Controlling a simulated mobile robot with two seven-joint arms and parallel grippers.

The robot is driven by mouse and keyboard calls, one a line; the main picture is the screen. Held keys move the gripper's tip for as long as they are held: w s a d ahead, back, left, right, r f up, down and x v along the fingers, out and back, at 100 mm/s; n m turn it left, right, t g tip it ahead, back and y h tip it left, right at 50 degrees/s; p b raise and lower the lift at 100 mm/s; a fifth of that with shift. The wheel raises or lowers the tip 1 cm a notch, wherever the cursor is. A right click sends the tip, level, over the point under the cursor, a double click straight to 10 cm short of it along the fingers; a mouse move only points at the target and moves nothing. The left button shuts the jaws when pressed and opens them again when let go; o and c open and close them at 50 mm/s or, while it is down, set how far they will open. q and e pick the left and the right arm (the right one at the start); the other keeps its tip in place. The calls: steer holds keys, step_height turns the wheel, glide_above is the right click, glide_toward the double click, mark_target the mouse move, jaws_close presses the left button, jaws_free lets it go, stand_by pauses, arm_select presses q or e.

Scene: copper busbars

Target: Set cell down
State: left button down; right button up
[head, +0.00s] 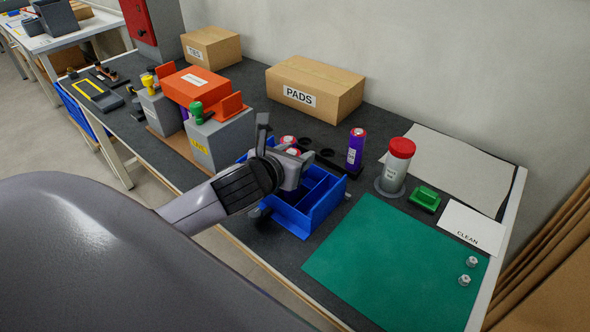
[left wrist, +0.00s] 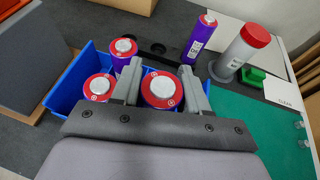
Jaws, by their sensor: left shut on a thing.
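My left gripper (head: 288,168) is over the blue divided bin (head: 318,212). In the left wrist view its fingers (left wrist: 162,88) are shut on a purple cell (left wrist: 163,92) with a red top and silver cap. Another cell (left wrist: 97,87) stands left of the fingers, and one (left wrist: 123,50) stands farther back. A further cell (head: 355,148) stands upright at the right end of a black holder strip (head: 326,153) with round recesses; it also shows in the left wrist view (left wrist: 199,40). The held cell's lower end is hidden. My right gripper is not in view.
Grey battery-like blocks (head: 215,138) and an orange box (head: 195,86) stand left. A PADS carton (head: 315,88) is behind.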

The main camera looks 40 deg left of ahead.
arm_select(q)
step_height(320, 180, down, 3)
steer(key=shift+b, duration=0.3)
steer(key=shift+f, duration=0.2)
steer(key=c, duration=0.8)
jaws_free()
steer(key=shift+f, duration=0.2)
steer(key=shift+c, duration=0.2)
steer(key=shift+r, duration=0.1)
steer(key=shift+s+r, duration=0.3)
steer(key=shift+s, duration=0.25)
steer(key=p+v, duration=0.1)
steer(key=v, duration=1)
